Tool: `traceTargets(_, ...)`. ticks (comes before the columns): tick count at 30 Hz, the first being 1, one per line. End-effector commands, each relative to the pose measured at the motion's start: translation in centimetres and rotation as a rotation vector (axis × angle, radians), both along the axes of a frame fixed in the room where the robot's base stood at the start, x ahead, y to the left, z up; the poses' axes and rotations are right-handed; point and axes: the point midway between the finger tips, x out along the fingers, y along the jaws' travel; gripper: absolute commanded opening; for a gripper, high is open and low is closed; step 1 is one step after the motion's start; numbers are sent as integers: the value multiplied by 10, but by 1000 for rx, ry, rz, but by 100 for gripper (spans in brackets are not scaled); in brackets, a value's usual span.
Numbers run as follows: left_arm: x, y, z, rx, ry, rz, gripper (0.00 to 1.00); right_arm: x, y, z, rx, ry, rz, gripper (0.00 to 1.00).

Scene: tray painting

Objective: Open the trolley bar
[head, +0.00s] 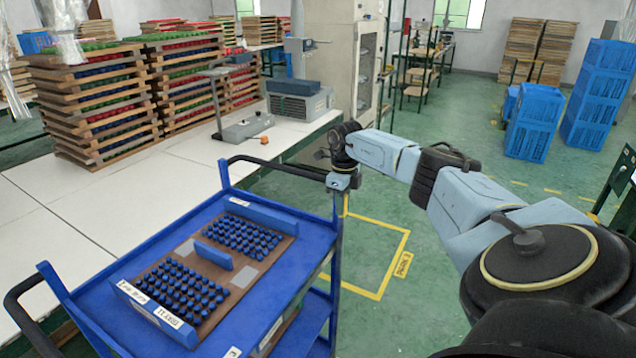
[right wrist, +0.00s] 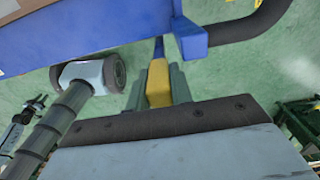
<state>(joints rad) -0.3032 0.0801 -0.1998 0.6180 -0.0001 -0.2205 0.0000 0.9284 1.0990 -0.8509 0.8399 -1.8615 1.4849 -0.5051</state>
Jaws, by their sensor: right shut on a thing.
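A blue trolley (head: 310,235) stands in front of me, with a black bar (head: 275,166) across its far end and a black handle (head: 14,305) at its near end. My right gripper (head: 342,182) is at the trolley's far right corner, by the right end of the black bar. In the right wrist view, the gripper (right wrist: 158,85) is close beside the blue corner (right wrist: 190,38), with the curved black bar (right wrist: 245,22) running off to the right. It is shut on the trolley bar, though the contact is mostly hidden. My left gripper is out of view.
The trolley carries a brown board (head: 208,268) with rows of dark blue pieces. A white table (head: 60,225) with stacked trays (head: 95,100) lies to the left. Blue crates (head: 532,122) stand at the right back. Green floor (head: 440,300) right of the trolley is clear.

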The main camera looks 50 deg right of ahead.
Motion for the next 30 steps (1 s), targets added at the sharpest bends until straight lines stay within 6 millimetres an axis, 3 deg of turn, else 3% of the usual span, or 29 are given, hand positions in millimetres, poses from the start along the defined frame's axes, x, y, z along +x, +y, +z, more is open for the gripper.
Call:
traceTargets(11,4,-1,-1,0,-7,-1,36,-2,-8,3,-5,-6,-8,0)
traceTargets(12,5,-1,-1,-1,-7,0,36,-2,-8,3,-6,-6,-8,23)
traceTargets(17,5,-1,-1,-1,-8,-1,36,-1,-7,2,-4,-5,-7,44)
traceTargets(26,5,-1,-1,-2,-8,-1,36,-1,-5,2,-3,-2,-4,44)
traceTargets(30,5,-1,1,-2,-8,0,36,0,-5,16,-3,-6,-3,44)
